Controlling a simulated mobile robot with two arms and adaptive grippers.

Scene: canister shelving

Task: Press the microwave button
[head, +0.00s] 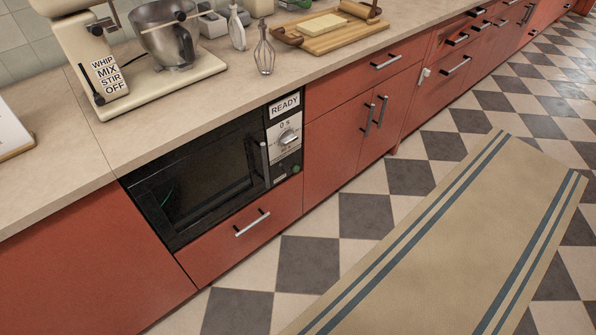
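The microwave (205,178) is built into the red cabinets below the counter, left of the picture's middle. Its dark door is shut, with a vertical handle at the right. Its control panel (285,138) carries a "READY" sign, a "0 s" readout and a silver knob (289,137). A small green button (296,169) sits low on the panel, with a dark, partly indistinct piece to its left. Neither of my grippers shows in the head view.
A stand mixer (135,50) with a metal bowl, a whisk (264,50) and a wooden board (330,33) stand on the counter (140,130). A beige striped rug (450,235) lies on the checkered floor. The floor before the microwave looks clear.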

